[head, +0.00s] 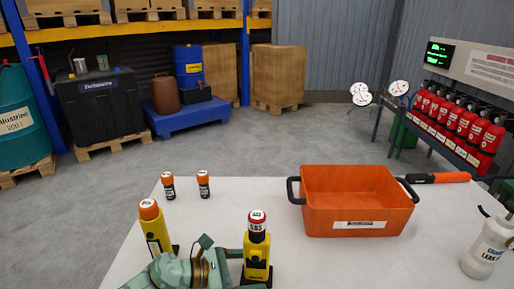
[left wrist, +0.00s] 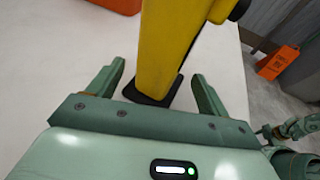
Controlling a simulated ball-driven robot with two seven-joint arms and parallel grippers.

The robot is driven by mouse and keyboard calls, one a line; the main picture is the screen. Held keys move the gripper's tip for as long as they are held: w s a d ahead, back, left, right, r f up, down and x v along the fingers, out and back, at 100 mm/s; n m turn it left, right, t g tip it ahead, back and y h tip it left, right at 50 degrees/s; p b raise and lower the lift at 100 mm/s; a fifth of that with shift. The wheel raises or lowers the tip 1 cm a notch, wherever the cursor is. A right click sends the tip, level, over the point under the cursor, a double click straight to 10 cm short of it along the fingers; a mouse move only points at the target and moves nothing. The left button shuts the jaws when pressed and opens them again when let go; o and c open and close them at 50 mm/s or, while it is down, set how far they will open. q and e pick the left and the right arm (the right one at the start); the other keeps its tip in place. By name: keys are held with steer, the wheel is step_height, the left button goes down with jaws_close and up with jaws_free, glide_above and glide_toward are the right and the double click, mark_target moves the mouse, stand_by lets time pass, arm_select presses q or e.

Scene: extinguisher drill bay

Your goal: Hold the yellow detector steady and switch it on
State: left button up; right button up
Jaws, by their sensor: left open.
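A yellow detector (head: 257,255) with a dark red and white labelled top stands upright on the white table at the lower middle of the head view. My left gripper (head: 228,256) is beside it at its left. In the left wrist view the yellow body (left wrist: 165,50) rises from a black foot between the two fingers of my left gripper (left wrist: 160,88). The fingers are open, with gaps on both sides. The switch cannot be made out. Another yellow device (head: 155,230) with an orange top stands farther left. A green arm end (left wrist: 272,133), apparently my right one, shows small at the wrist view's right.
Two small orange-capped cylinders (head: 167,186) (head: 203,184) stand at the table's back left. An orange bin (head: 358,205) with black handles sits right of the detector. A white bottle (head: 486,250) stands at the right. The table between bin and detector is clear.

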arm_select(q)
steer(key=shift+w+d+f, duration=0.15)
steer(key=shift+w+d, duration=0.05)
steer(key=shift+d, duration=0.35)
arm_select(e)
steer(key=shift+s+d+f, duration=0.1)
steer(key=shift+d+f, duration=0.1)
steer(key=shift+d, duration=0.05)
arm_select(q)
steer(key=c, duration=1.4)
arm_select(e)
jaws_close()
steer(key=shift+a, duration=0.15)
